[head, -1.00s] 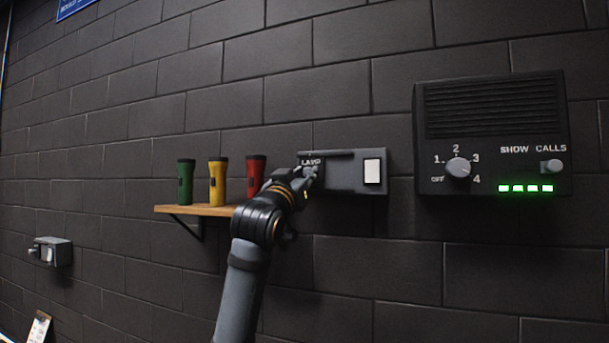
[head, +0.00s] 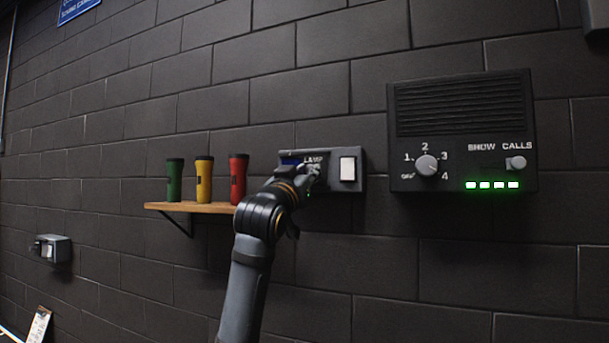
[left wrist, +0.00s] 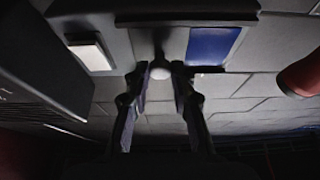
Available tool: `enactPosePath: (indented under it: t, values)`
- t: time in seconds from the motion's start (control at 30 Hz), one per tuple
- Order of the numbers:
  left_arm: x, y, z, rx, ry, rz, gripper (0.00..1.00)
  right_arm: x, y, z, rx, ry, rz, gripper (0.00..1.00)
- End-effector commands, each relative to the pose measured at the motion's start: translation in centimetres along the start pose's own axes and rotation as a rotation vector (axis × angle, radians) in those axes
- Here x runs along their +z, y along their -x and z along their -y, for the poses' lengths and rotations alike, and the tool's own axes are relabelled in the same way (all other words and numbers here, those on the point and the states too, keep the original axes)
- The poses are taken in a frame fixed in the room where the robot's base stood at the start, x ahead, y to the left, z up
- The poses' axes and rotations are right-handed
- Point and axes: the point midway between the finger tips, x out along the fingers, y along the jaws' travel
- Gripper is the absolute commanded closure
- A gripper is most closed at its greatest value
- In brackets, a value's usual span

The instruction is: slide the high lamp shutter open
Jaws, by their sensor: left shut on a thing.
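The high lamp box (head: 353,186) is a grey wall unit with a white panel (head: 348,169) on its right. A dark blue pane (head: 291,160) shows at its left end; it also shows in the left wrist view (left wrist: 212,46). The grey shutter (left wrist: 143,42) lies between the blue pane and the white panel. My left gripper (head: 309,177) is at the front of the box, shut on the shutter's round pale knob (left wrist: 160,73). The gripper hides part of the shutter and its LAMP label in the head view. My right gripper is not in view.
A call panel (head: 462,135) with dial hangs right. A lower small box (head: 53,249) is far left. Wall below is clear.

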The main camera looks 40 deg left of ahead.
Motion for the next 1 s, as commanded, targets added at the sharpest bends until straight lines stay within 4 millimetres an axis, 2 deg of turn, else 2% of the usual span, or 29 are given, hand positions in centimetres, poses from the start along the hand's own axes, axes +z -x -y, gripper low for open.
enactPosePath:
  t: [0.07,0.17,0.2,0.33,0.67,0.77,1.0]
  values:
    - [0.1,0.1,-0.4,0.012,0.008,0.001,1.0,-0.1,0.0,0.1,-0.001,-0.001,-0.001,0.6]
    - [0.1,0.0,-0.4,0.01,0.007,0.002,1.0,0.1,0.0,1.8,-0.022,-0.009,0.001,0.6]
    - [0.1,0.0,-0.4,0.009,0.007,0.002,0.71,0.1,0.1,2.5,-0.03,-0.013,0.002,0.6]
    - [0.1,0.0,-0.3,0.008,0.006,0.001,0.55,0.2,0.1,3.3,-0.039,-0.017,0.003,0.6]
    - [0.0,0.4,-0.2,0.005,0.003,-0.001,0.55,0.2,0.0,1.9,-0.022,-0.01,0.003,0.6]
    - [0.0,1.8,-0.2,0.004,0.001,-0.002,0.55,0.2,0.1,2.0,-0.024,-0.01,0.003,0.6]
    - [0.0,7.8,-0.2,0.004,-0.006,-0.002,0.55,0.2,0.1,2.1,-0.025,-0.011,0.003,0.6]
